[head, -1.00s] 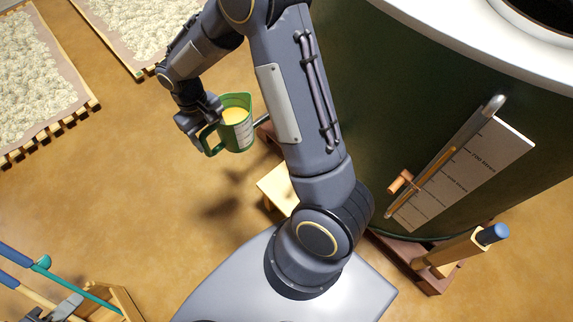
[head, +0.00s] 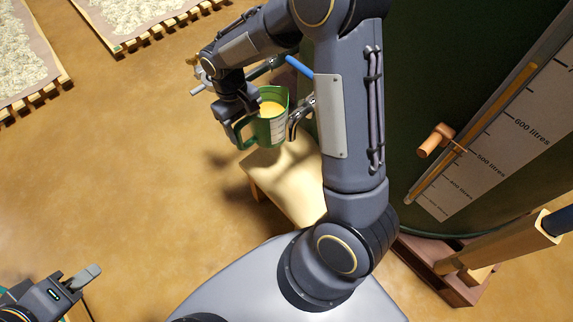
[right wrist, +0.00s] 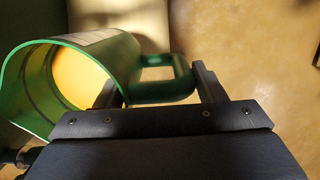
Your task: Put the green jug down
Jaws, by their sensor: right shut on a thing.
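The green jug (head: 278,131) holds yellow liquid and looks upright or nearly so. My right gripper (head: 241,128) is shut on its handle, and the jug hangs in the air beside the tank's tap. In the head view the jug's base overlaps the far end of a pale wooden stool (head: 290,185); I cannot tell how high above it the jug is. In the right wrist view the jug (right wrist: 95,60) is at the left, its handle between the fingers (right wrist: 160,90). My left gripper (head: 85,277) is at the lower left, far from the jug; its jaw opening is unclear.
The big dark green tank (head: 440,70) with a litre scale (head: 500,135) fills the right. Its metal tap (head: 300,116) with a blue lever (head: 299,67) is close to the jug. Pallets (head: 120,45) lie at the upper left. The floor between is open.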

